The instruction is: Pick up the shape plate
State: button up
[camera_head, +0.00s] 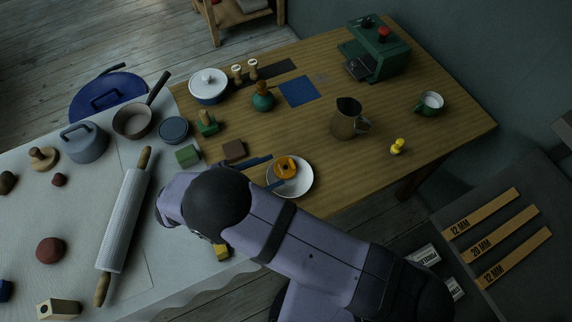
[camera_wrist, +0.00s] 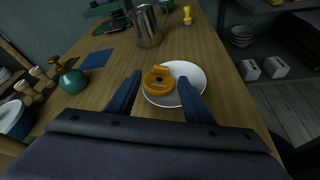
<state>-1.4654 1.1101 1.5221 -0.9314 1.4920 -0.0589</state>
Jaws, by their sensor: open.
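An orange round disc (camera_head: 286,167), which looks like the shape plate, lies on a white dish (camera_head: 303,184) near the front edge of the wooden table. It has a raised bar or handle on top. The disc (camera_wrist: 157,82) and the dish (camera_wrist: 197,78) also show in the wrist view. My gripper (camera_head: 274,170) is open, its two dark blue fingers pointing at the disc. In the wrist view my gripper (camera_wrist: 160,77) has one finger on each side of the disc. I cannot tell whether either finger touches it. Nothing is held.
A metal jug (camera_head: 346,118) and a yellow knob-like tool (camera_head: 398,146) stand beyond the dish. A brown block (camera_head: 234,149) and a green block (camera_head: 188,155) sit to its left. A rolling pin (camera_head: 124,222) lies on the pale cloth. The wood right of the dish is clear.

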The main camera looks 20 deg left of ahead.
aim_at(291, 164)
jog(key=shift+r+p+x, duration=0.2)
jog(key=shift+p+x, duration=0.95)
jog(key=shift+x, duration=1.4)
jog(key=shift+w+d+f, duration=0.25)
jog(key=shift+w+d, duration=0.05)
jog(key=shift+d, duration=0.05)
grip_shut()
jog(key=shift+r, duration=0.1)
notch_tip(291, 164, up, 10)
jog(key=b, duration=0.2)
